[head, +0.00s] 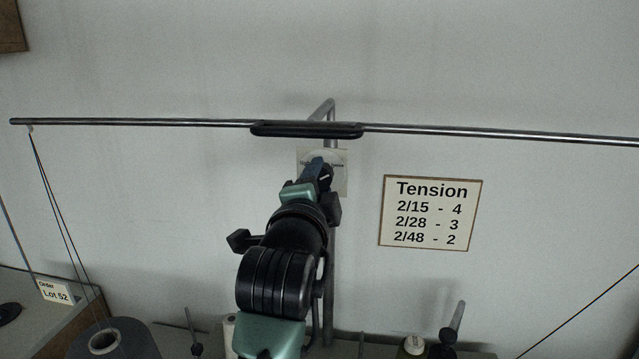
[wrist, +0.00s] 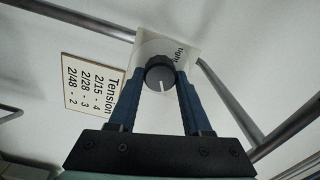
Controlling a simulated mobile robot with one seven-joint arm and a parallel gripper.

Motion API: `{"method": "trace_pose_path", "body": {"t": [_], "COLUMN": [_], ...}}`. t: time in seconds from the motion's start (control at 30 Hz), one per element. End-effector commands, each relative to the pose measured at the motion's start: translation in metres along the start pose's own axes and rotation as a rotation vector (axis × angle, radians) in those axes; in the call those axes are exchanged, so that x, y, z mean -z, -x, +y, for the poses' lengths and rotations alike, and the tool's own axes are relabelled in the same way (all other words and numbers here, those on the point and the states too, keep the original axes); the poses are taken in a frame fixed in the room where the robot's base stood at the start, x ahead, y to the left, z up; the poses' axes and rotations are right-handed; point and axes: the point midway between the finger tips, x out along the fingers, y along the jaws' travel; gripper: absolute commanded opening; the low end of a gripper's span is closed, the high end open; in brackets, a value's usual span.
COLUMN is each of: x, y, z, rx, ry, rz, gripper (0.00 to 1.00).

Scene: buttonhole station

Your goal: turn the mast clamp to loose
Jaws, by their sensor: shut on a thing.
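The mast clamp knob (wrist: 160,70) is round and dark, with a white pointer line on its face. In the wrist view the line points down the picture, towards my gripper's body. A pale plate (wrist: 148,40) lies behind it, with the word "tight" at its upper right; the rest of its lettering is hidden. My gripper (wrist: 160,76) has one blue finger on each side of the knob and is shut on it. In the head view my gripper (head: 320,168) covers the knob and most of the plate (head: 341,180).
A horizontal rod (head: 190,122) crosses above, joined at a black bracket (head: 307,130) near the mast (head: 329,270). A "Tension" sign (head: 430,212) is on the wall to the right. A dark cone (head: 112,343) and small spools stand low in front. Threads hang at left and right.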

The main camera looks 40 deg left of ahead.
Motion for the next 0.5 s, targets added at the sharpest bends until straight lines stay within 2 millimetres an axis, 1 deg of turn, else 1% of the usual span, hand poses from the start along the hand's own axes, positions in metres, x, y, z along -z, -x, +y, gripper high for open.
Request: {"method": "trace_pose_path", "body": {"t": [0.4, 0.43, 0.5], "x": [-0.0004, -0.0003, -0.0003], "y": [-0.0002, -0.0002, -0.0002], "z": [0.0009, 0.0009, 0.0009], "rx": [-0.002, -0.002, -0.002], "ry": [-0.009, -0.009, -0.009], "rz": [-0.001, -0.001, -0.001], "gripper": [0.0, 0.53, 0.65]}}
